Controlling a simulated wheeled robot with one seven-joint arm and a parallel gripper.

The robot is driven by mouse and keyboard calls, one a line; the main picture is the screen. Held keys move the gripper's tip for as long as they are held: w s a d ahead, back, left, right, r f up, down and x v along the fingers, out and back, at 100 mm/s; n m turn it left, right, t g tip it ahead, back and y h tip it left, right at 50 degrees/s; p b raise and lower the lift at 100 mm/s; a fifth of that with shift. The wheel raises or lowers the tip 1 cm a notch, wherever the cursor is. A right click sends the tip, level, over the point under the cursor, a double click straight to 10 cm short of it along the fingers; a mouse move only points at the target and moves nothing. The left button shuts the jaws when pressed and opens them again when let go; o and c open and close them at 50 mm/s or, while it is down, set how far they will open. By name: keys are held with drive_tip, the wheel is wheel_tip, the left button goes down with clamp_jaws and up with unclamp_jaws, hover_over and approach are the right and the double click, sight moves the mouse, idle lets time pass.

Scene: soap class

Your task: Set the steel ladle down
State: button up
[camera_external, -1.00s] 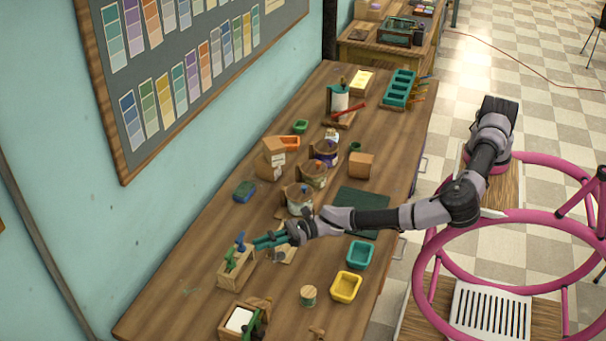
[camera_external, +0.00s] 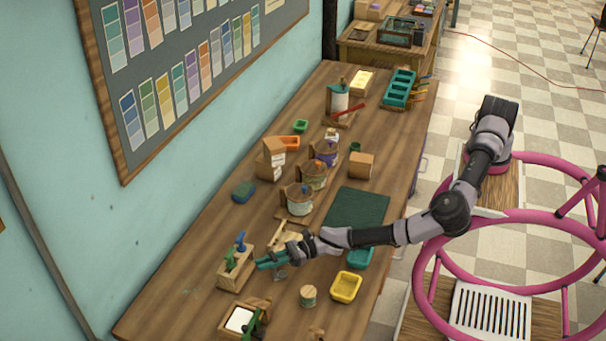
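My gripper (camera_external: 268,262) is low over the near left part of the long wooden table (camera_external: 185,300), with its teal fingers pointing left. It is just right of a wooden rack with green and blue handled tools (camera_external: 232,275). A small grey shape (camera_external: 281,274) shows just under the fingers. It may be the steel ladle, but it is too small to be sure. I cannot tell whether the fingers are closed on it or whether it touches the table.
A light wooden stand (camera_external: 284,235) is just behind my gripper. A teal tray (camera_external: 360,258) lies partly behind my arm. A yellow tray (camera_external: 346,287) and a small round wooden block (camera_external: 308,296) are at the right front. Labelled pots (camera_external: 299,201) stand farther back. A dark green mat (camera_external: 357,207) is clear.

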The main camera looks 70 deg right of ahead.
drive_tip(key=o, duration=0.4)
